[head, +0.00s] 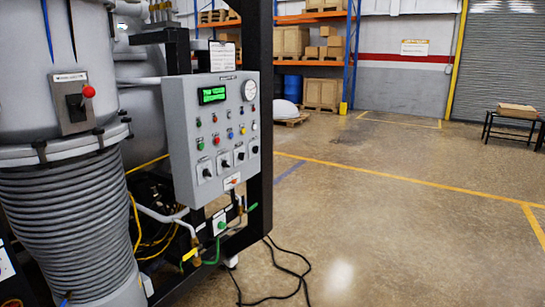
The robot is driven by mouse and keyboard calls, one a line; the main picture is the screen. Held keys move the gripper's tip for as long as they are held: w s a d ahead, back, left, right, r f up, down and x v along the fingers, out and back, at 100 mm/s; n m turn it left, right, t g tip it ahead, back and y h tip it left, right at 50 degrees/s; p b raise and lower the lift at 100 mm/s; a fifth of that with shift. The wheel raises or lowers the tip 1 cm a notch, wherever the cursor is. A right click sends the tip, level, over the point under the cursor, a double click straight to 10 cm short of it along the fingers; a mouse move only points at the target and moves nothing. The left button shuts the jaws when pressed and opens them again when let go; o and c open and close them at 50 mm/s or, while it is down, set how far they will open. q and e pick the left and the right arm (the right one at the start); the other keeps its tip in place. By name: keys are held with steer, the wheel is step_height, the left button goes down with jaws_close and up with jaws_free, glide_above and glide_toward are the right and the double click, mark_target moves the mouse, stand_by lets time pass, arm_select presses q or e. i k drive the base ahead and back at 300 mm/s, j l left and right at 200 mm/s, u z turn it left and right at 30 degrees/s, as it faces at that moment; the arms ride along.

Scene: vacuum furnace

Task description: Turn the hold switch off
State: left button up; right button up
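The grey control panel (181,130) stands at left centre, fixed to a black frame. It carries a lit green display (212,95), a round gauge (249,90) and rows of coloured buttons and lamps. Along its lower part is a row of several black rotary switches, such as the leftmost one (206,172) and the rightmost one (254,149). The labels are too small to read, so I cannot tell which is the hold switch or how it is set. Neither of my grippers is in view.
A ribbed grey furnace vessel (65,215) with a red-knobbed switch box (73,103) stands left of the panel. Black cables (285,270) lie on the floor. The floor to the right is clear. Shelving with boxes (291,41) and a low table (515,122) stand farther back.

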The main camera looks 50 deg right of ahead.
mark_target(241, 155)
steer(key=z, duration=1.35)
steer(key=i+l, duration=0.1)
steer(key=i, duration=0.2)
steer(key=i+l+u, duration=0.15)
steer(key=i, duration=0.2)
